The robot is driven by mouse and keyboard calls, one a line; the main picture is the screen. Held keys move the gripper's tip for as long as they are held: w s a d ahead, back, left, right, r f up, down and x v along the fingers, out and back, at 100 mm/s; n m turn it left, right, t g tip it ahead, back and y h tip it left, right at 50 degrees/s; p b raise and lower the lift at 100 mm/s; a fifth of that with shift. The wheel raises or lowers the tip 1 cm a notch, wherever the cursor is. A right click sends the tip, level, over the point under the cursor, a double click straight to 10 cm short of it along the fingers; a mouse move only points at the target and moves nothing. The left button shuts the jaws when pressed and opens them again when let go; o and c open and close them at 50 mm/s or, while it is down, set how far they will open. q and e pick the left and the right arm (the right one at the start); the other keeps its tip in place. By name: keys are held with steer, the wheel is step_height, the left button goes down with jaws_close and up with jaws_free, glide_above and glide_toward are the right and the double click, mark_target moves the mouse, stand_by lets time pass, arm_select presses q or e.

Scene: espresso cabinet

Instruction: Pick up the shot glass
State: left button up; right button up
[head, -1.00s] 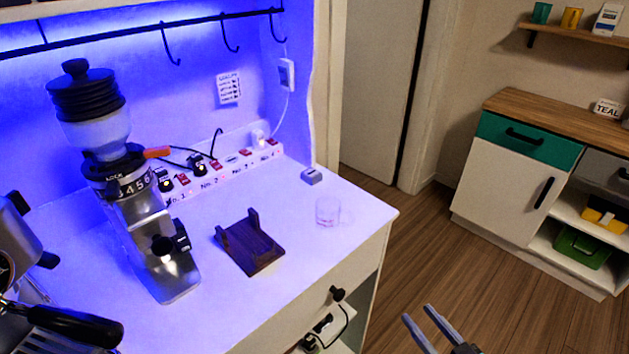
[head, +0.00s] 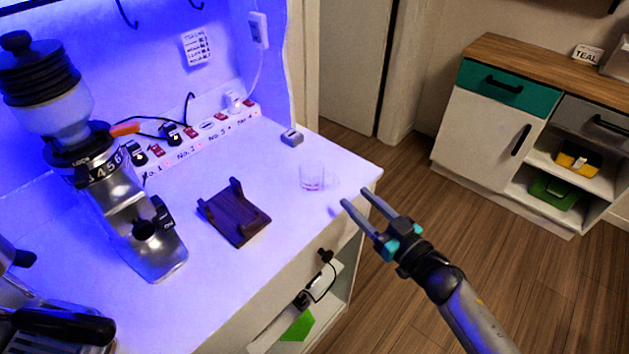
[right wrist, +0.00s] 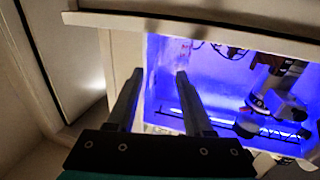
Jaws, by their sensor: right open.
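The shot glass (head: 312,177) is small and clear. It stands upright on the white counter (head: 285,220), near its right edge, in the head view. My right gripper (head: 354,196) is open and empty, just to the right of the glass and apart from it, with its fingers pointing toward the counter. In the right wrist view the two spread fingers of my right gripper (right wrist: 158,85) show with nothing held between them; I cannot clearly make out the glass there. My left gripper is not in view.
A dark wooden stand (head: 235,213) sits left of the glass. A coffee grinder (head: 140,220) stands further left. Open floor lies right of the counter.

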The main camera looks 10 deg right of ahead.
mark_target(339, 182)
steer(key=shift+x, duration=2.8)
jaws_close()
